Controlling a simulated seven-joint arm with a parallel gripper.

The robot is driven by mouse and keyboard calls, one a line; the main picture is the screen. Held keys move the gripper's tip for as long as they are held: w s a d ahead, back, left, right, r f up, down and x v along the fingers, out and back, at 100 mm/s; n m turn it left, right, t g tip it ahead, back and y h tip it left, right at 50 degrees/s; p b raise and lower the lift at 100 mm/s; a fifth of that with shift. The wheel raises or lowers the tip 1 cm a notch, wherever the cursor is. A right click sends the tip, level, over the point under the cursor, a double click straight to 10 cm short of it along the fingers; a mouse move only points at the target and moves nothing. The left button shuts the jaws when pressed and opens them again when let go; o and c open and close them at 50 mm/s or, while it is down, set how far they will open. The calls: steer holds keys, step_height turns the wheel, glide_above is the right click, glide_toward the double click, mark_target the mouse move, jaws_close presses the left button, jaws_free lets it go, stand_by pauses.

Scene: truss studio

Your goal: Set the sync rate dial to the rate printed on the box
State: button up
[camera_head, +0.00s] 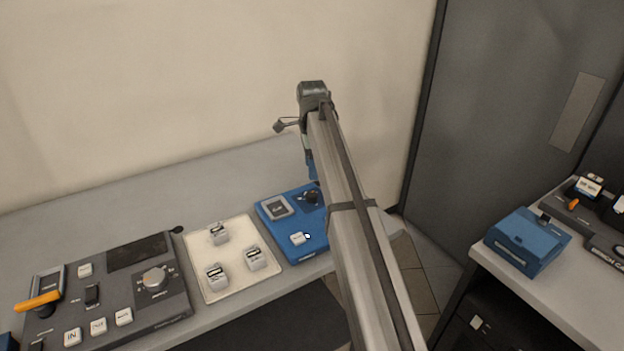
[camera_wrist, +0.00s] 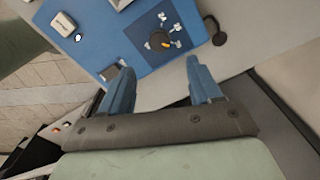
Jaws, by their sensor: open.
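A blue unit (camera_head: 287,252) sits on the grey desk, partly hidden by my arm. It also shows in the wrist view (camera_wrist: 90,38). A dark dial (camera_head: 311,197) with a yellow pointer is on its dark panel; the dial shows more clearly in the wrist view (camera_wrist: 158,41), with small white marks around it too small to read. A separate blue box (camera_head: 525,240) stands on the right bench; its print is not readable. My gripper (camera_wrist: 159,66) is open and empty, with blue fingers spread. The dial appears beyond the gap between them, apart from both.
A cream tray (camera_head: 205,286) with several small white blocks lies left of the blue unit. A grey console (camera_head: 130,305) with a knob and buttons is farther left. The right bench (camera_head: 545,295) also holds dark equipment. The desk behind the tray is clear.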

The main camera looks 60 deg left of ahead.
steer(key=shift+r, duration=2.25)
